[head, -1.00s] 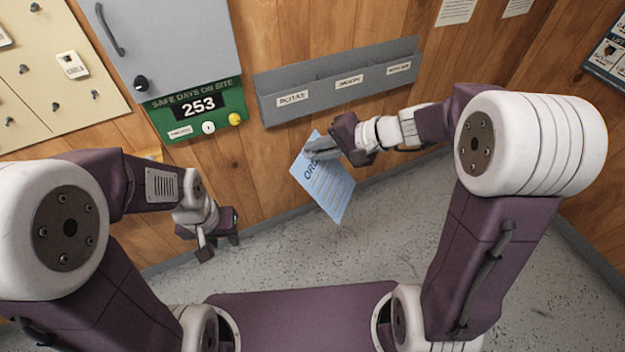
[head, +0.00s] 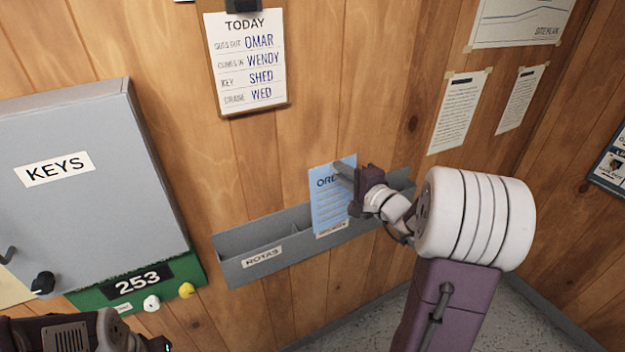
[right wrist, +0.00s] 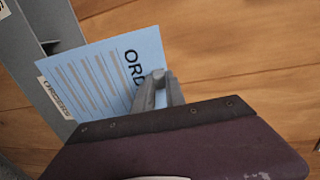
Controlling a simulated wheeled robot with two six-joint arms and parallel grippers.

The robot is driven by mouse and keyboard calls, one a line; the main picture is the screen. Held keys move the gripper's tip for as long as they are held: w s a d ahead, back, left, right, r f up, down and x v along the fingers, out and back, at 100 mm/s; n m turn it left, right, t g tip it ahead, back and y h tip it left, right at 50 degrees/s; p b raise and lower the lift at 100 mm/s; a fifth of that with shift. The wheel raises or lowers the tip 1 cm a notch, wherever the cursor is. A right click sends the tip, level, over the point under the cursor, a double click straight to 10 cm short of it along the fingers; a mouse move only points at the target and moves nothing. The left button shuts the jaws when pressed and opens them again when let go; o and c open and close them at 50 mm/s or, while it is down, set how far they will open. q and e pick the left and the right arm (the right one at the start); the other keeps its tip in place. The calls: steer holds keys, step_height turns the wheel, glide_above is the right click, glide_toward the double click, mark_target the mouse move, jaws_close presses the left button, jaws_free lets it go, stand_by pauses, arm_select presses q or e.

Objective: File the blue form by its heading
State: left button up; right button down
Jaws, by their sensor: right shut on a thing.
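The blue form (head: 331,195) is upright, its heading starting "ORD", the rest hidden by the fingers. My right gripper (head: 344,172) is shut on its upper right edge; the right wrist view shows the fingers (right wrist: 158,90) on the form (right wrist: 95,75) beside the heading. The grey wall rack (head: 225,272) has a left pocket labelled "ROTAS" (head: 262,256) and a middle pocket labelled "ORDERS" (right wrist: 55,98). The form's lower edge overlaps the middle pocket's front just above its label; I cannot tell if it is inside. My left gripper (head: 158,344) is cut off at the bottom edge, fingers hidden.
A grey key cabinet (head: 85,200) and a green "253" board (head: 100,299) are left of the rack. A "TODAY" sheet (head: 247,65) hangs above. Notices (head: 458,112) are on the wall at right.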

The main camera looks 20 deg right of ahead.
steer(key=w, duration=0.1)
steer(key=w+d+t+p, duration=0.1)
steer(key=w, duration=0.1)
steer(key=shift+d+t+h, duration=0.1)
steer(key=shift+t+h, duration=0.2)
steer(key=shift+h, duration=0.1)
arm_select(q)
steer(key=shift+s+a+r, duration=0.1)
steer(key=shift+s+r, duration=0.25)
steer(key=shift+r, duration=0.45)
steer(key=shift+f, duration=0.1)
steer(key=shift+f+b, duration=0.35)
steer(key=shift+f, duration=0.1)
arm_select(e)
steer(key=shift+w, duration=0.3)
arm_select(q)
steer(key=shift+f, duration=0.1)
